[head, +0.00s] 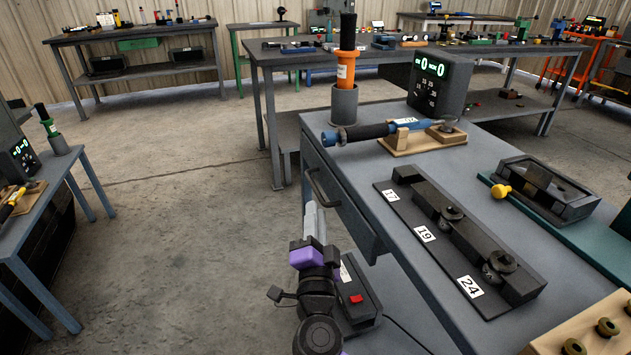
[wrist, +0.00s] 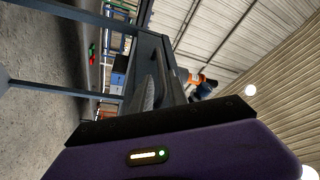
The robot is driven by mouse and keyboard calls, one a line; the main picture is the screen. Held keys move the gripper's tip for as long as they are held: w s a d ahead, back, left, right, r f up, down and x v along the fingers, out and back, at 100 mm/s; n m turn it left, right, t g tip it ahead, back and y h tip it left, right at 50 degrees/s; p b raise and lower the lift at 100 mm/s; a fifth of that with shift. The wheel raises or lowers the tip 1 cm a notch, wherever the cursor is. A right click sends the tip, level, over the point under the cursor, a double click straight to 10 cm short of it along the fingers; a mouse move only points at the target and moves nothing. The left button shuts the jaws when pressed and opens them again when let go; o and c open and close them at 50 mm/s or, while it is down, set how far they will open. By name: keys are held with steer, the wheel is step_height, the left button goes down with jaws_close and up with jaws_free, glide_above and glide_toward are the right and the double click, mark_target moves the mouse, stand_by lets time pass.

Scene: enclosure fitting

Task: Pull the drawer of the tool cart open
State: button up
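The tool cart (head: 385,235) is the grey-blue bench on the right. Its drawer (head: 345,203) is in the side facing left, with a dark bar handle (head: 320,186). The drawer front looks about flush with the cart; I see no clear gap. My gripper (head: 313,207) has pale grey fingers pointing up, just below and left of the handle. The fingers look close together, and I cannot tell whether they touch the handle. In the wrist view, my gripper (wrist: 158,82) shows its fingers edge-on before the grey-blue cart side (wrist: 143,52); any space between them is unclear.
On the cart top stand an orange-handled tool in a grey holder (head: 344,103), a blue-black driver on a wooden stand (head: 425,144), a numbered black rack (head: 440,225) and a display box (head: 440,83). Open concrete floor (head: 200,220) lies left of the cart.

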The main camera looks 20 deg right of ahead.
mark_target(316, 187)
steer(key=shift+b+x, duration=1)
steer(key=shift+x, duration=2.9)
jaws_close()
